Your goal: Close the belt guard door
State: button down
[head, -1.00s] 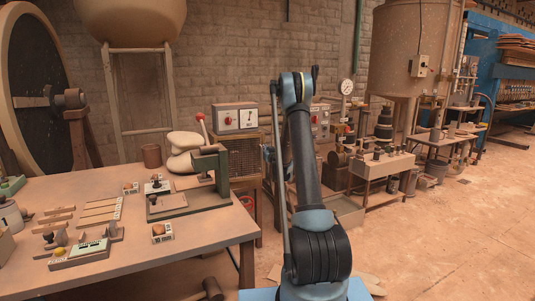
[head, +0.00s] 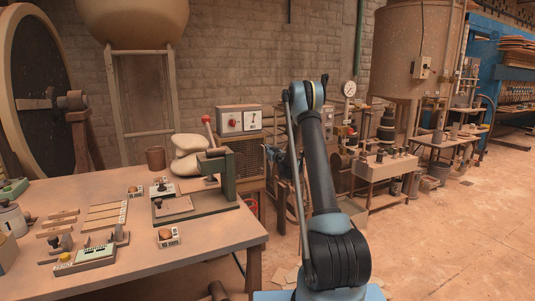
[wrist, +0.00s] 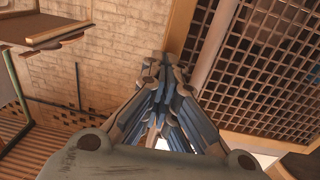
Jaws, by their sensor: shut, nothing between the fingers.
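A mesh panel in a wooden frame (wrist: 265,62) fills the right of the wrist view; it looks like the belt guard door, but I cannot be sure. A similar dark mesh panel (head: 246,160) shows in the head view, below the control box and left of my arm. My gripper (wrist: 163,68) is shut and empty, its fingertips in front of the frame's left edge in the wrist view. I cannot tell whether they touch it.
A workbench (head: 215,245) with several tools and a small press stands at the left. A control box (head: 238,120) with a red button sits above the mesh. A low bench with fittings (head: 385,168) stands right of my arm. The floor (head: 460,240) at the right is clear.

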jog(key=d+v, duration=0.1)
jog(key=v, duration=1.2)
jog(key=s+a+r+n+g+y, duration=0.2)
jog(key=s+a+r+g, duration=0.25)
jog(key=s+r, duration=0.6)
jog(key=s+a+g, duration=0.2)
jog(key=s+g, duration=0.1)
jog(key=s, duration=1.4)
jog(key=s+d+f+m+g+h, duration=0.2)
jog(key=s+d+f, duration=0.2)
jog(key=s, duration=0.9)
jog(key=s+d+f+m+g+h, duration=0.1)
jog(key=s+d+f+g+h, duration=0.2)
jog(key=s, duration=0.9)
jog(key=s+d+f+m+g+h, duration=0.2)
jog(key=s+d+f, duration=0.3)
jog(key=s, duration=0.8)
jog(key=shift+s+f+m+h, duration=0.3)
jog(key=shift+f+h, duration=0.1)
jog(key=shift+f, duration=0.2)
jog(key=shift+d, duration=0.1)
jog(key=shift+w+f, duration=0.2)
jog(key=shift+w, duration=0.25)
